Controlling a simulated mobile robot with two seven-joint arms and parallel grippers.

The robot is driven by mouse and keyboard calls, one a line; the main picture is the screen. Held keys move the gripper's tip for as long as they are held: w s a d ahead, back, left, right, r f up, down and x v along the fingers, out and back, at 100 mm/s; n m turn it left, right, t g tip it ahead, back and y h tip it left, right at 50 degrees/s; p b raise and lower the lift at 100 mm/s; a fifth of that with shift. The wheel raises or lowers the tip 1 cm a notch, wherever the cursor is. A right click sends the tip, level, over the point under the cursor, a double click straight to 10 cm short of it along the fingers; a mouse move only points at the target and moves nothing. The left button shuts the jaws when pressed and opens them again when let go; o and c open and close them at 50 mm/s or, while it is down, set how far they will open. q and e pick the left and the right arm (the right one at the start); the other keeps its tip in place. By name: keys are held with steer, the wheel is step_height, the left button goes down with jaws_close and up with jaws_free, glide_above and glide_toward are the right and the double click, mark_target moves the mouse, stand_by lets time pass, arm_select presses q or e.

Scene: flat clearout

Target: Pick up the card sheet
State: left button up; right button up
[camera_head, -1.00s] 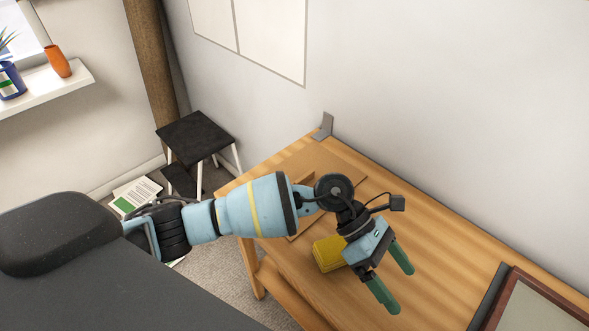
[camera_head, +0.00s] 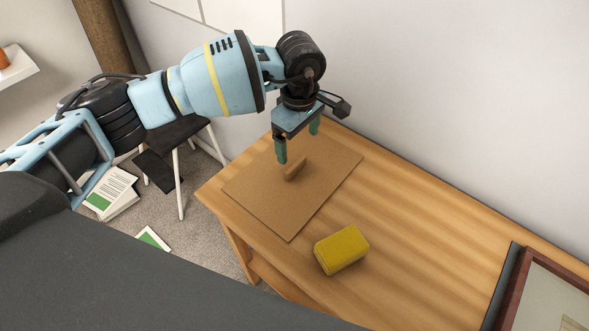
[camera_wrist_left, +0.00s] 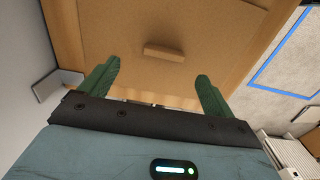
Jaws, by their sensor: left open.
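The card sheet (camera_head: 302,207) is a flat brown rectangle lying on the wooden table, with a small raised brown grip block (camera_head: 296,168) on it. In the left wrist view the sheet (camera_wrist_left: 210,35) spreads ahead of the fingers, and its block (camera_wrist_left: 164,53) shows beyond the fingertips, roughly midway between them. My left gripper (camera_head: 298,143) is open and empty, pointing down above the sheet's far part, close to the block. Its green fingers also show in the left wrist view (camera_wrist_left: 157,78), spread apart. My right gripper is not in view.
A yellow block-like object (camera_head: 341,250) sits on the wooden table (camera_head: 420,235), just in front of the sheet. A framed picture (camera_head: 545,295) lies at the right. A grey bracket (camera_wrist_left: 46,86) stands near the wall. Papers (camera_head: 112,192) and a dark stool (camera_head: 172,135) are on the floor.

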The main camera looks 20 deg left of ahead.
mark_target(295, 165)
arm_select(q)
step_height(295, 165, down, 2)
steer(key=shift+s+a+f+p, duration=0.15)
steer(key=shift+s+f, duration=0.05)
steer(key=shift+f, duration=1.1)
steer(key=shift+s+a+f+p, duration=0.1)
steer(key=shift+s+f+p, duration=0.05)
steer(key=shift+f, duration=1.15)
steer(key=c, duration=1.1)
steer(key=shift+r, duration=5.05)
